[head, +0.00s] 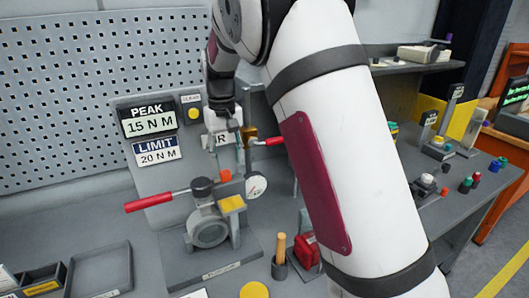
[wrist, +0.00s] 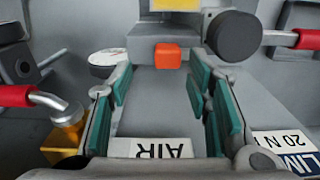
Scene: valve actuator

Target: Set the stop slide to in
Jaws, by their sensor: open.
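A small orange block (head: 225,176) stands on the valve actuator, behind the black round knob (head: 202,187). I cannot tell for sure that it is the stop slide. In the wrist view the orange block (wrist: 168,56) shows between and beyond my fingertips, apart from both. My gripper (wrist: 163,72) is open with nothing between its teal pads. No in or out marking is readable.
A red lever (head: 157,201) sticks out left of the actuator, and another red handle (head: 269,142) on a brass fitting (wrist: 66,135) sits close to my gripper. A gauge (head: 256,186) is beside the block.

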